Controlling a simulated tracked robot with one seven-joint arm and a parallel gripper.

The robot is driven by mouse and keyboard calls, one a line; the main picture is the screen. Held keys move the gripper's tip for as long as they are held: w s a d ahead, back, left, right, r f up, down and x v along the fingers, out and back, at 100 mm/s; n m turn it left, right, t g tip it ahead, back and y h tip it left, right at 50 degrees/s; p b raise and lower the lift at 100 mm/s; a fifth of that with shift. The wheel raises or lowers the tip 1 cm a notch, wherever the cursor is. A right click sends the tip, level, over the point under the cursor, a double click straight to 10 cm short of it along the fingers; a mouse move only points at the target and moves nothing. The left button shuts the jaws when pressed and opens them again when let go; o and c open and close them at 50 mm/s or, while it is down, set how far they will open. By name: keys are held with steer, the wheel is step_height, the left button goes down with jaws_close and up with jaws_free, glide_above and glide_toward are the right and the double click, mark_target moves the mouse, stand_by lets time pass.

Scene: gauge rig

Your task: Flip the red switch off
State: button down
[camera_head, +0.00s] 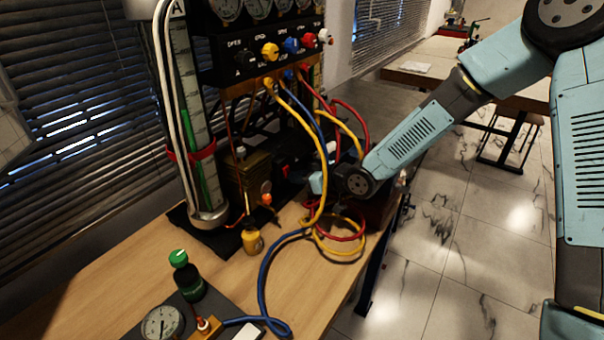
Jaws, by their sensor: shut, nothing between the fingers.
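A small red part (285,171) shows on a dark unit behind the hoses, just left of my arm's end. It may be the red switch, but it is too small and partly covered to tell its position. My gripper (317,184) is at the end of the pale blue arm, shut and empty, close to the right of that red part. Its fingertips are small and hard to make out. I cannot tell whether it touches anything.
Yellow, blue and red hoses (319,205) loop around my gripper from the valve panel (262,63). A glass column (190,120) stands left. A green-capped bottle (187,277), a yellow bottle (252,240) and a round gauge (162,323) are on the wooden table (110,290).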

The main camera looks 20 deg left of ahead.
steer(key=d+f+v, duration=0.1)
steer(key=f+v, duration=0.1)
steer(key=v, duration=1.1)
steer(key=shift+s+d+f, duration=0.15)
steer(key=shift+s+d, duration=0.15)
steer(key=shift+d, duration=0.05)
